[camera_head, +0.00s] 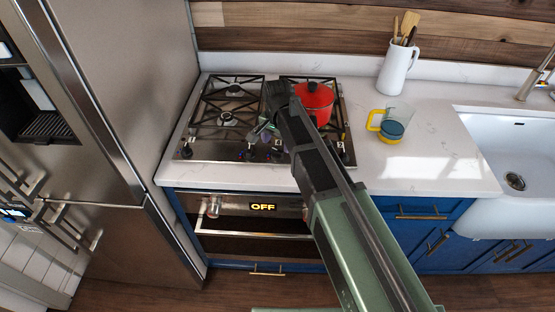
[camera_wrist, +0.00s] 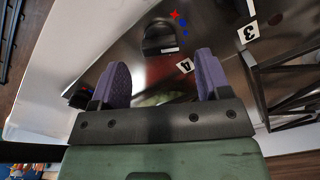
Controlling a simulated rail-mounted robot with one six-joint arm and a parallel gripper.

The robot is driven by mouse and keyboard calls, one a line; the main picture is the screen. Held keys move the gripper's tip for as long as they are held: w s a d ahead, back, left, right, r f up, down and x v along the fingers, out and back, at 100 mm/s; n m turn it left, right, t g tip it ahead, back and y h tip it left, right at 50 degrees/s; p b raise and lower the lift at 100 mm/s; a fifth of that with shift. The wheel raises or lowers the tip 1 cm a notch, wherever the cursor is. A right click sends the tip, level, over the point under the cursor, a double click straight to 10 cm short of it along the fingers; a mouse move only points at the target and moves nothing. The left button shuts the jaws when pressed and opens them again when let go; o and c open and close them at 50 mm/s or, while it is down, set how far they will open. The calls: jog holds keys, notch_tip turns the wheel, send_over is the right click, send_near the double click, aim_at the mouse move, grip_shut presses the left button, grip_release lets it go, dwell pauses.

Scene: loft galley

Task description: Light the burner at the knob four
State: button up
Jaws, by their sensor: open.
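The gas cooktop (camera_head: 205,152) has its black knobs along the front edge. In the wrist view a black knob (camera_wrist: 160,36) stands on the steel panel with a red star and blue dots beside it. A tag reading 4 (camera_wrist: 185,67) is close to that knob; a tag reading 3 (camera_wrist: 248,32) is further right. My gripper (camera_wrist: 162,72) is open, its two purple fingers apart with nothing between them; the knob is beyond the fingertips. In the head view my gripper (camera_head: 266,132) is over the cooktop's front, and my arm hides part of the panel. I see no flame.
A red pot (camera_head: 315,103) stands on the cooktop's right side, close to my arm. A glass with a yellow handle (camera_head: 396,120) and a white utensil jug (camera_head: 395,70) are on the counter. The fridge (camera_head: 125,80) is at the left, the sink (camera_head: 510,140) at the right.

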aim_at(278, 150)
notch_tip(278, 150, down, 4)
jog(key=shift+r+b, duration=0.1)
jog(key=shift+b, duration=0.9)
jog(key=shift+r, duration=0.1)
jog(key=c, duration=0.9)
